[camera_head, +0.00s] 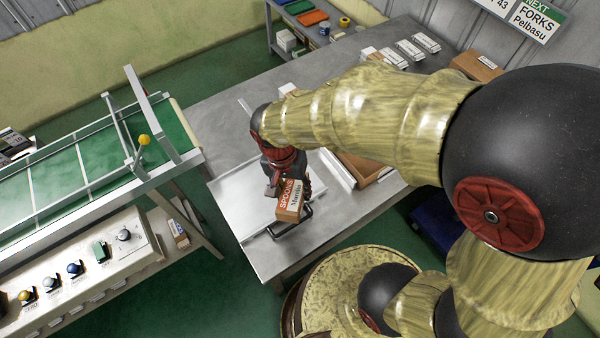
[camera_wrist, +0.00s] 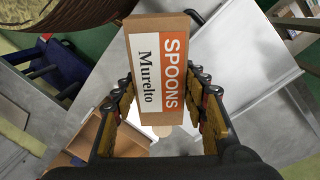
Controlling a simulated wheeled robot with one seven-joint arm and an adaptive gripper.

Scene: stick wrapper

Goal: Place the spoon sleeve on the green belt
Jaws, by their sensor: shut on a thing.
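The spoon sleeve (camera_head: 289,200) is a cardboard box with an orange and white label reading SPOONS and Murelto. In the wrist view the sleeve (camera_wrist: 162,70) sits between the two fingers of my gripper (camera_wrist: 165,105), which is shut on it. In the head view my gripper (camera_head: 285,185) holds it over the front left part of the grey table. The green belt (camera_head: 90,160) lies to the left of the table, in a metal frame, and the sleeve is apart from it.
A metal rail frame with a yellow ball (camera_head: 144,140) stands across the belt's near end. A control box with buttons (camera_head: 75,268) stands in front of the belt. An open cardboard box (camera_head: 362,172) is right of my gripper. White packs (camera_head: 410,50) lie at the back.

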